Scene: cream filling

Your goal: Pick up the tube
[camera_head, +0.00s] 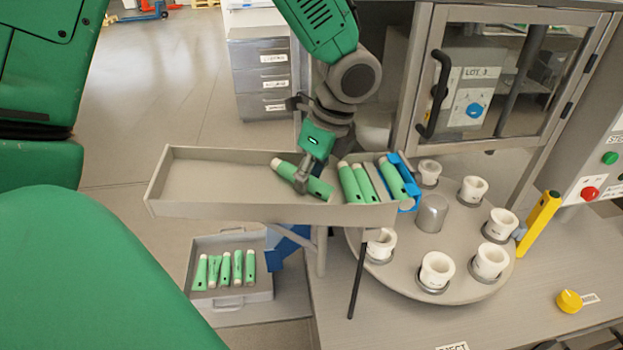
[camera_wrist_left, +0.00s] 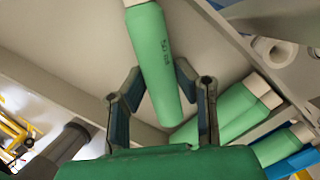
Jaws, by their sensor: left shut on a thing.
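My left gripper (camera_head: 302,181) reaches down into a grey tray and is shut on a green tube with a pale cap (camera_head: 321,189). The held tube lies slanted across the tray's middle; whether it touches the tray floor I cannot tell. In the left wrist view this tube (camera_wrist_left: 152,50) passes between the two fingers of the left gripper (camera_wrist_left: 159,78). Several other green tubes (camera_head: 350,183) lean side by side at the tray's right end, close to the gripper. They also show in the left wrist view (camera_wrist_left: 236,108). My right gripper is not in view.
The grey tray (camera_head: 165,190) is bare on its left side. A blue part (camera_head: 407,204) stands at its right end. A round turntable (camera_head: 440,285) with several white cups is to the right. A lower box (camera_head: 228,301) holds more green tubes. A glass-door cabinet (camera_head: 425,60) stands behind.

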